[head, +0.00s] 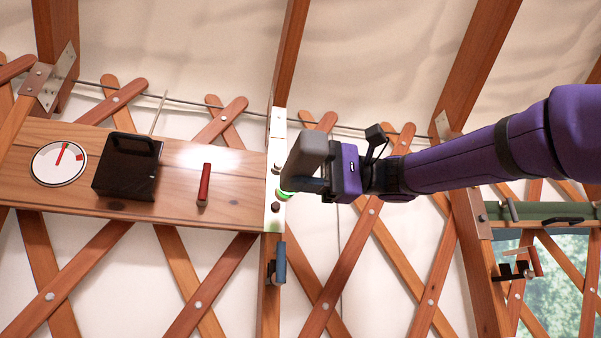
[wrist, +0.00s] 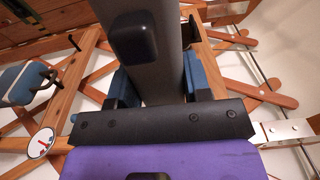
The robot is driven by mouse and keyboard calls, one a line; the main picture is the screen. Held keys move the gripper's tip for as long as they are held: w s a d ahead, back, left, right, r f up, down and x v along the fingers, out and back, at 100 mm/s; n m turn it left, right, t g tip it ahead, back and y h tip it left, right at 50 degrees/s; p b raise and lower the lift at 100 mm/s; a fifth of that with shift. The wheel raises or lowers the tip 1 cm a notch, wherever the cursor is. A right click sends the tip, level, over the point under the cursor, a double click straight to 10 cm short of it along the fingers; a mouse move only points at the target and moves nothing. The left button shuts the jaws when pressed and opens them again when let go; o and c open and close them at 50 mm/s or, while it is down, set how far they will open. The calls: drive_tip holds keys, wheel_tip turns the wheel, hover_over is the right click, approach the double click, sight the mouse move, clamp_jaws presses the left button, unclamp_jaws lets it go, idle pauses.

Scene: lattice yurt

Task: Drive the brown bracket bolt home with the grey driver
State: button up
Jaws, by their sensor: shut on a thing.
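My gripper (head: 318,184) is shut on the grey driver (head: 308,155). In the wrist view the driver (wrist: 157,70) stands between my two blue finger pads. The driver's nose end is at the pale metal bracket (head: 275,220) on the wooden post, where a green glow shows. A dark brown bolt head (head: 276,206) sits on the bracket just below the glow. The driver's tip is partly hidden, so I cannot tell whether it touches a bolt.
A wooden shelf board left of the post carries a white dial (head: 59,164), a black box (head: 128,167) and a red-handled item (head: 204,185). A blue item (head: 279,263) hangs on the post below the bracket. Crossed lattice slats surround it. A window is at right.

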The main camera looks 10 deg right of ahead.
sight(329, 145)
drive_tip(key=shift+s+d, duration=0.15)
drive_tip(key=shift+s, duration=1.2)
drive_tip(key=shift+s+d, duration=0.2)
drive_tip(key=shift+s, duration=1.2)
drive_tip(key=shift+s+d, duration=0.15)
drive_tip(key=shift+s, duration=1.2)
